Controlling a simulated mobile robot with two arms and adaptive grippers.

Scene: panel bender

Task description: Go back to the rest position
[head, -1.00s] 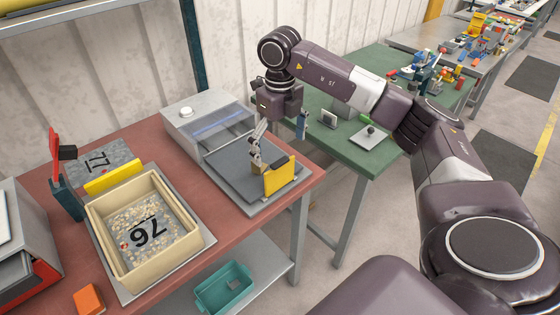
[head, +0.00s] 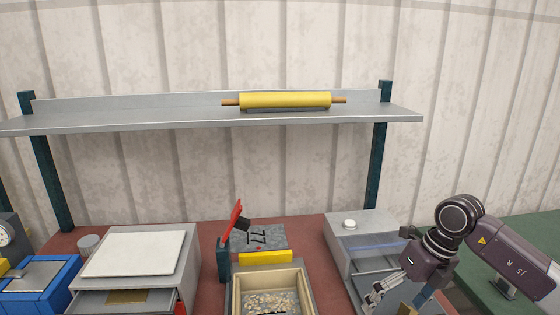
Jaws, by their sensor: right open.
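My right gripper (head: 375,296) is at the lower right of the head view. It hangs from the right arm over the grey machine (head: 362,226) with the white knob. Its fingers look apart and nothing shows between them. The plate below it is mostly cut off by the frame's lower edge. My left gripper is not in view.
A cream tray (head: 238,291) with pale chips stands at the bottom centre, by a yellow bar (head: 266,257) and a red-handled post (head: 223,258). A grey white-topped machine (head: 190,262) and a blue machine (head: 62,288) stand left. A shelf (head: 150,117) bears a yellow roller (head: 285,100).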

